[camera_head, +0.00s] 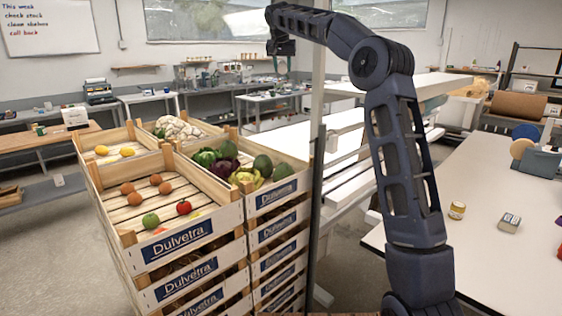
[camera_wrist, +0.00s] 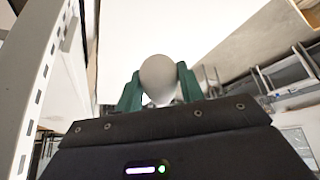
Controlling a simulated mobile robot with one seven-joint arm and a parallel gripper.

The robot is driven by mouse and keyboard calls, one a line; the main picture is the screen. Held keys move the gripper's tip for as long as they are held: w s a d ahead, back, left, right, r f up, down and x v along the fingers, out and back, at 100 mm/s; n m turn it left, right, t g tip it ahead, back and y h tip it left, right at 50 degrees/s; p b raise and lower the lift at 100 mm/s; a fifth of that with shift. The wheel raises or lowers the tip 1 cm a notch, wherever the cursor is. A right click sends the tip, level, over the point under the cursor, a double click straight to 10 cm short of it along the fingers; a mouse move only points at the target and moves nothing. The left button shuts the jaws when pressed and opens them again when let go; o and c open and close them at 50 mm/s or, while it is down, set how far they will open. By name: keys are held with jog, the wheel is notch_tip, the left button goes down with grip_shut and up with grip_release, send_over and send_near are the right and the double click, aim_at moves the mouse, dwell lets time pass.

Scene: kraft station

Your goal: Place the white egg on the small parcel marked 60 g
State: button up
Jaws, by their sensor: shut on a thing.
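My gripper (camera_wrist: 158,86) has green fingers, shut on the white egg (camera_wrist: 158,70) in the wrist view. The egg sits between the two fingertips. In the head view my gripper (camera_head: 281,46) is raised high, above and behind the crates; the egg cannot be made out there. A small parcel (camera_head: 509,222) with a pale top and dark marking lies on the white table at the right, far from my gripper. Its marking is too small to read, so I cannot tell whether it says 60 g.
A small yellow jar (camera_head: 457,210) stands left of the parcel on the white table (camera_head: 505,270). Stacked wooden crates (camera_head: 178,247) hold brown eggs, a tomato and vegetables. A thin upright post (camera_head: 316,180) stands between crates and arm. A blue disc (camera_head: 525,131) stands at the table's back.

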jog(key=shift+n+y, duration=0.4)
jog(key=shift+n, duration=0.3)
jog(key=w+f, duration=0.1)
jog(key=f, duration=1.2)
jog(key=w+f, duration=0.2)
jog(key=f, duration=1.2)
jog(key=w+f, duration=0.2)
jog(key=f, duration=1.1)
jog(key=shift+a+f, duration=0.2)
jog(key=shift+a, duration=0.2)
jog(key=o, duration=0.7)
jog(key=shift+f, duration=0.1)
jog(key=shift+o, duration=0.3)
jog(key=shift+r, duration=0.35)
jog(key=v, duration=1.1)
jog(key=shift+s+r, duration=0.2)
jog(key=shift+r, duration=0.05)
